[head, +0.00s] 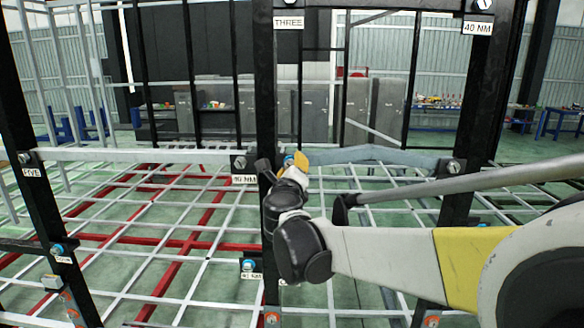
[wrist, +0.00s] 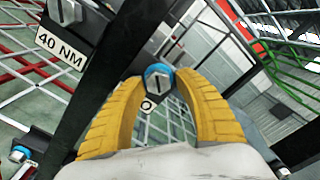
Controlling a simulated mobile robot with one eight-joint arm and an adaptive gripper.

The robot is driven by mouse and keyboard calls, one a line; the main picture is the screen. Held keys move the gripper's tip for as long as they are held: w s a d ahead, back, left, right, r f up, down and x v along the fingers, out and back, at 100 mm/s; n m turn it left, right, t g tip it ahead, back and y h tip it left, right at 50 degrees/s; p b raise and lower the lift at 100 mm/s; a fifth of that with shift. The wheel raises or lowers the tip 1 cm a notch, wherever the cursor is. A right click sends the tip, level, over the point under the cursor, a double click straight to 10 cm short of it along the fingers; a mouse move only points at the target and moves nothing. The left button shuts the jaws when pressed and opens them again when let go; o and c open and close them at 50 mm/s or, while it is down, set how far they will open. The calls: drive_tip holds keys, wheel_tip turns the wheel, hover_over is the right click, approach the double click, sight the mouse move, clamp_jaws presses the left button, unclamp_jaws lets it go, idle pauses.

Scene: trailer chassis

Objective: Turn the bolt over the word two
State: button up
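In the wrist view, a bolt (wrist: 159,80) with a blue ring and a slotted grey head sits on a dark post. My gripper (wrist: 161,77) has two yellow ribbed fingers, one on each side of this bolt, with their tips close to its head. The fingers stand apart; firm contact does not show. Below the bolt, a white label (wrist: 147,106) is mostly hidden by the left finger; only the letter O shows. In the head view my gripper (head: 292,162) is at the middle post, and a bit of the blue-ringed bolt (head: 289,160) shows beside the yellow finger.
The middle post (head: 264,80) carries a THREE label (head: 289,23) above, a 40 NM label (head: 245,180) beside my gripper and a lower blue-ringed bolt (head: 248,265). A grey diagonal bar (head: 460,183) lies close to my arm.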

drive_tip(key=shift+w+f, duration=0.1)
drive_tip(key=shift+w, duration=0.05)
drive_tip(key=s, duration=1.2)
drive_tip(key=shift+s+a, duration=0.1)
drive_tip(key=shift+a, duration=0.05)
